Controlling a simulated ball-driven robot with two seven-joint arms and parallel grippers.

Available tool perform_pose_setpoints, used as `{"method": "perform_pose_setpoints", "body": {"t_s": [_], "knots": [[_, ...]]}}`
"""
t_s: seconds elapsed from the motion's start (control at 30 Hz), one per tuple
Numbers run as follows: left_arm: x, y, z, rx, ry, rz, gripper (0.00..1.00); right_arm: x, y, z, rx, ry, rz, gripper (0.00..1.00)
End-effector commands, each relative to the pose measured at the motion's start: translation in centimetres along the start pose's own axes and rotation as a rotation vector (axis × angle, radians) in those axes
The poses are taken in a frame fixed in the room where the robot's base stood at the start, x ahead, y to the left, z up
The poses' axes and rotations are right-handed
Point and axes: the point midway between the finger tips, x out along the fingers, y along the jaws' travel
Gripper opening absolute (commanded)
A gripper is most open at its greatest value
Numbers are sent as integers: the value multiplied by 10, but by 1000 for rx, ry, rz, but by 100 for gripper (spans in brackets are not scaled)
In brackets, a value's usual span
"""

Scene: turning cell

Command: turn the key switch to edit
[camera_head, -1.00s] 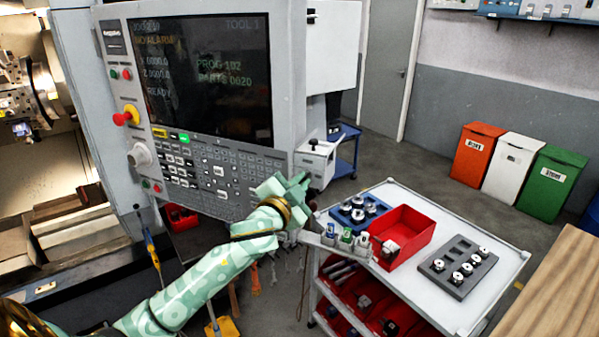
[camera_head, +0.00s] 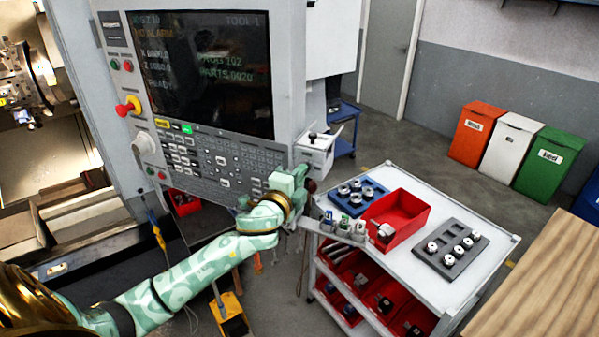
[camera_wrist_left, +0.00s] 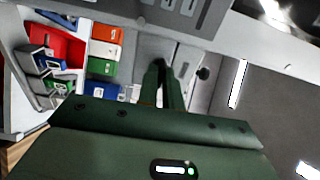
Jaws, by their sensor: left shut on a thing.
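The machine's control panel (camera_head: 225,172) stands at the left of the head view, with its screen (camera_head: 200,85) above the keys. My left gripper (camera_head: 298,175) is at the panel's lower right corner. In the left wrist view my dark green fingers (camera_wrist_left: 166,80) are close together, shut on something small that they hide. From its place at the panel corner I take it to be the key switch's key. The switch itself and its marks are hidden, so its position cannot be read. My right gripper is in neither view.
A red emergency button (camera_head: 125,108) and a round knob (camera_head: 143,143) sit on the panel's left edge. A trolley (camera_head: 395,260) with a red bin (camera_head: 412,215) and tool trays stands right of my left forearm. Waste bins (camera_head: 510,148) stand against the wall.

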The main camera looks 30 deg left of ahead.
Motion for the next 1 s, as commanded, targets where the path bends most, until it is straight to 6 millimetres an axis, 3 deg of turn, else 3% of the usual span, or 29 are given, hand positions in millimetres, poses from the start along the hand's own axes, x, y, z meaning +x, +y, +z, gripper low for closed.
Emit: {"method": "perform_pose_setpoints", "body": {"t_s": [0.57,0.67,0.7,1.0], "knots": [[0,2,0,36,1,3,0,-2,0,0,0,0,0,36],[0,2,0,36,1,3,27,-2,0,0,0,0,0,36],[0,2,0,36,1,3,29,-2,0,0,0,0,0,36],[-3,1,0,35,0,2,29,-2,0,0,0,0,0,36]]}}
